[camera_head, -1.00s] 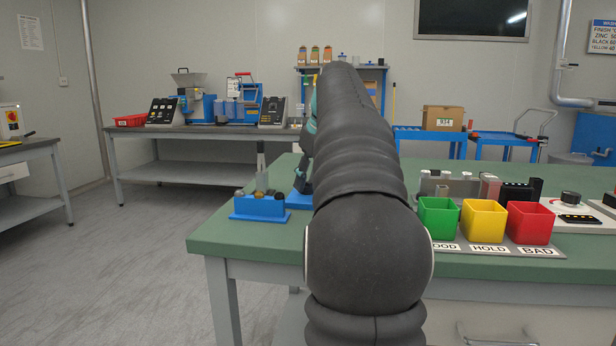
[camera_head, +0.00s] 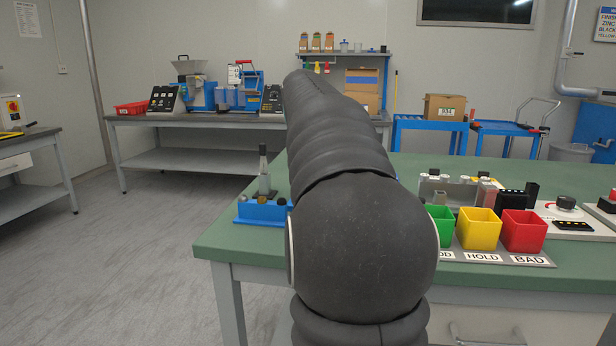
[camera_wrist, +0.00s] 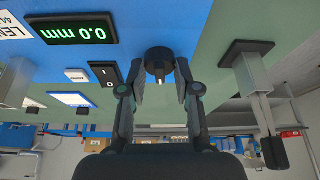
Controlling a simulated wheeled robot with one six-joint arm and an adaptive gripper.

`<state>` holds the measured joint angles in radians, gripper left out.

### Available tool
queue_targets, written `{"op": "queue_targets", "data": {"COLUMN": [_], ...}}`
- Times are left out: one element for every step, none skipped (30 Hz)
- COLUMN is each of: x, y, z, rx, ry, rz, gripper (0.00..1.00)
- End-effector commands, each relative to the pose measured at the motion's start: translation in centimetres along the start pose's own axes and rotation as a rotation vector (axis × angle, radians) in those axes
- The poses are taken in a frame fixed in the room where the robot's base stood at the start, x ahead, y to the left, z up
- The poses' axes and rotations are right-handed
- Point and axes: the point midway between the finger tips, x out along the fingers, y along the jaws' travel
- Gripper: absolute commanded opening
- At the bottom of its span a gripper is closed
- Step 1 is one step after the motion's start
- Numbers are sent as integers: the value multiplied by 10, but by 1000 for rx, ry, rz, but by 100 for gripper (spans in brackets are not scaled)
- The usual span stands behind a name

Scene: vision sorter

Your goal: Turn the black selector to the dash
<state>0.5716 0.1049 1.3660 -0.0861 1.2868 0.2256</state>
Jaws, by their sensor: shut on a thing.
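In the wrist view the black selector (camera_wrist: 159,61) is a round black knob with a small pale mark on its near edge. It sits on the blue face of a device. My gripper (camera_wrist: 161,82) is shut on it, with one finger at each side of the knob. I cannot make out a dash symbol around the knob. In the head view my gripper and the selector are hidden behind my dark arm.
Beside the selector are a black plate with small white marks (camera_wrist: 106,73) and a green 0.0 mm display (camera_wrist: 72,30). Green, yellow (camera_head: 478,228) and red bins (camera_head: 523,231) stand on the green bench (camera_head: 240,240).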

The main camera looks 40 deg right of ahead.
Motion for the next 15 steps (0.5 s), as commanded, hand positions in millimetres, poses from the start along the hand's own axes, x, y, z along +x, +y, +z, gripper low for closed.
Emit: {"op": "queue_targets", "data": {"x": [0, 0, 0, 0, 0, 0, 0, 0, 0, 0, 1, 1, 1, 1, 1], "y": [0, 0, 0, -1, -1, -1, -1, -1, -1, -1, 0, 0, 0, 0, 0], "z": [0, 0, 0, 0, 0, 0, 0, 0, 0, 0, 0, 0, 0, 0, 0], "rx": [15, 24, 34, 41, 48, 54, 58, 61, 65, 67, 69, 70, 70, 71, 71], "ry": [-2, -2, -2, -2, -2, -2, -2, -2, -2, -2, -2, -1, -2, -2, -2], "rz": [7, 11, 15, 18, 20, 23, 24, 26, 27, 28, 29, 29, 30, 30, 30], "gripper": [0, 0, 0, 0, 0, 0, 0, 0, 0, 0, 0, 0, 0, 0, 0]}}
